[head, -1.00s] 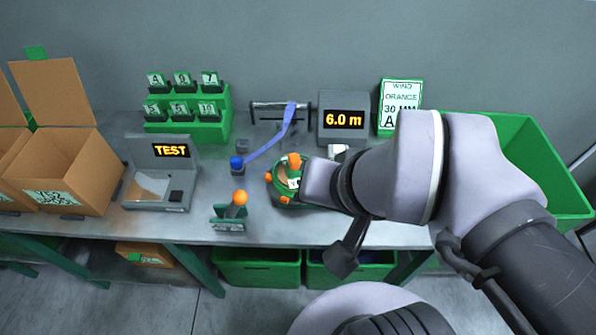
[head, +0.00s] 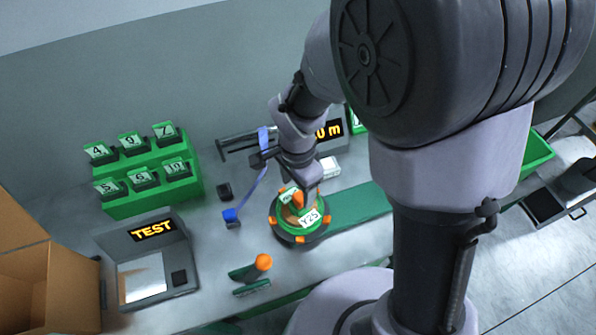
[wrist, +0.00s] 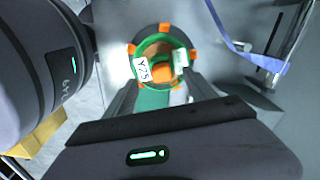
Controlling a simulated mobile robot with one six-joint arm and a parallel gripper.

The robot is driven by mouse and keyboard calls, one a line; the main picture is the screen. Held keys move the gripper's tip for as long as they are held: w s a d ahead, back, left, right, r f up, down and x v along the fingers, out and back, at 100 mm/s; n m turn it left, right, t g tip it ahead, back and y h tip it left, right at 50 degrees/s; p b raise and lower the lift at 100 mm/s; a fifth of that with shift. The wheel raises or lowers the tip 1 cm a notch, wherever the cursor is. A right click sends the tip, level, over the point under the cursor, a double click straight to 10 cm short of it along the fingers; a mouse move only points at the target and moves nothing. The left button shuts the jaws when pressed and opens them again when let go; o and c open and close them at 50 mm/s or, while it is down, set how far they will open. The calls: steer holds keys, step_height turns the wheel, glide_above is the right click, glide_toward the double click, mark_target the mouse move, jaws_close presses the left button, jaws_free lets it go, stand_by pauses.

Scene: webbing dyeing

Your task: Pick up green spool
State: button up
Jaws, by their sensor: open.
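The green spool (head: 322,229) sits on the bench with orange tabs around its rim and a white Y25 tag on it. In the wrist view the spool (wrist: 160,39) lies just beyond my fingers, with an orange hub in its middle. My gripper (head: 300,191) points down just above the spool's hub in the head view. In the wrist view my gripper (wrist: 160,88) is open, its two fingers apart with nothing held between them. The fingertips are partly hidden in the head view, so I cannot tell whether they touch the spool.
A blue webbing strip (head: 251,190) runs left of the spool to a blue piece (head: 231,216). An orange-knobbed green stand (head: 250,270) is in front. A TEST scale (head: 150,270), a green numbered rack (head: 153,180) and a display (head: 330,131) stand around. A green strip lies right of the spool.

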mark_target(300, 196)
steer(key=f+b, duration=0.1)
steer(key=f, duration=0.1)
steer(key=f+b, duration=0.1)
steer(key=f, duration=0.5)
steer(key=shift+w+d+b, duration=0.25)
steer(key=shift+d+b, duration=0.1)
steer(key=shift+b, duration=0.05)
steer(key=shift+r, duration=0.15)
steer(key=shift+c, duration=1.4)
jaws_close()
